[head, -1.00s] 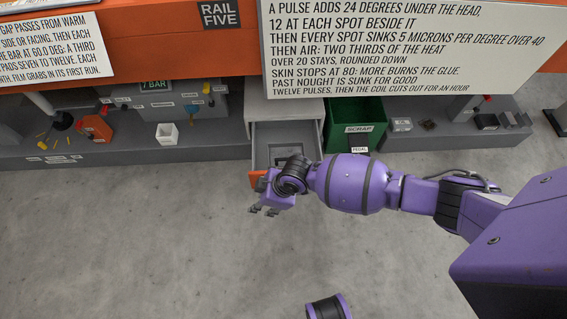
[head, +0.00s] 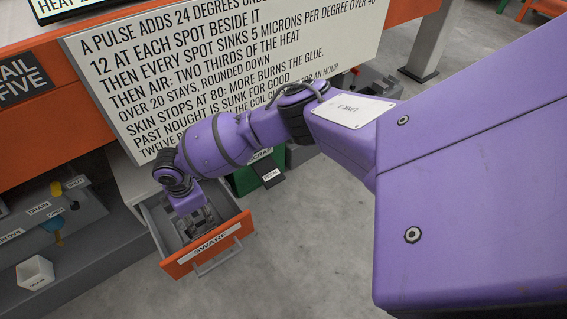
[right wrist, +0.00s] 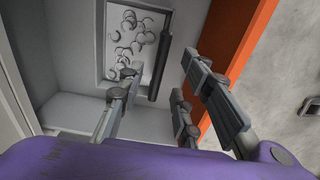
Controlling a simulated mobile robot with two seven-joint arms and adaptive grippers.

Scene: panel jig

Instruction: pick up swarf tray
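The swarf tray (right wrist: 155,22) is a shallow grey tray holding several curled metal shavings, with a dark bar along its right side in the right wrist view. It lies inside the open drawer (head: 208,246), whose orange front is labelled SWARF. My right gripper (right wrist: 162,72) is open and empty, its fingers pointing into the drawer on either side of the dark bar's line. In the head view my right gripper (head: 194,222) is over the drawer and hides much of the tray. I cannot tell if a finger touches it. My left gripper is out of view.
A white open box (head: 35,273) is at the left on a grey ledge. A large text board (head: 230,75) hangs above. Bare floor lies in front.

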